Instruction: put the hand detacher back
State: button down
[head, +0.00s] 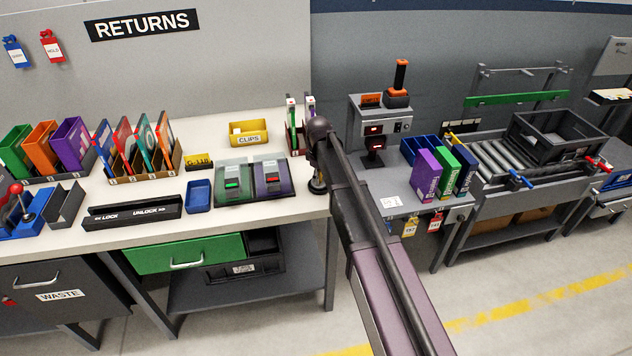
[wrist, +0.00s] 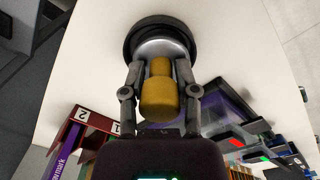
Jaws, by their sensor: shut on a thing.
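My gripper (wrist: 161,72) is shut on a piece with a yellow-brown handle (wrist: 160,98), a silver collar and a round black base; I take it to be the hand detacher. The fingers sit on both sides of the handle, and the base points away from my wrist. In the head view my gripper (head: 316,168) is over the right end of the white bench. Only a bit of the held piece (head: 317,187) shows below my dark wrist. I cannot tell whether its base touches the bench.
The white bench (head: 240,207) holds a yellow clips bin (head: 248,132), a blue tray (head: 199,196), green and purple pads and a black lock/unlock bar (head: 132,212). Beside my wrist stands a dark red numbered rack (wrist: 72,128). A grey counter (head: 390,185) with boxes stands right, across a gap.

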jog(key=shift+f, duration=0.25)
jog(key=shift+c, duration=1.8)
grip_release()
jog(key=shift+r, duration=0.2)
jog(key=r+p, duration=1.2)
jog(key=shift+s+a, duration=0.1)
jog(key=shift+s, duration=0.1)
jog(key=s+d+m, duration=1.2)
jog(key=s+d, duration=1)
jog(key=s, duration=0.3)
jog(key=shift+s, duration=0.15)
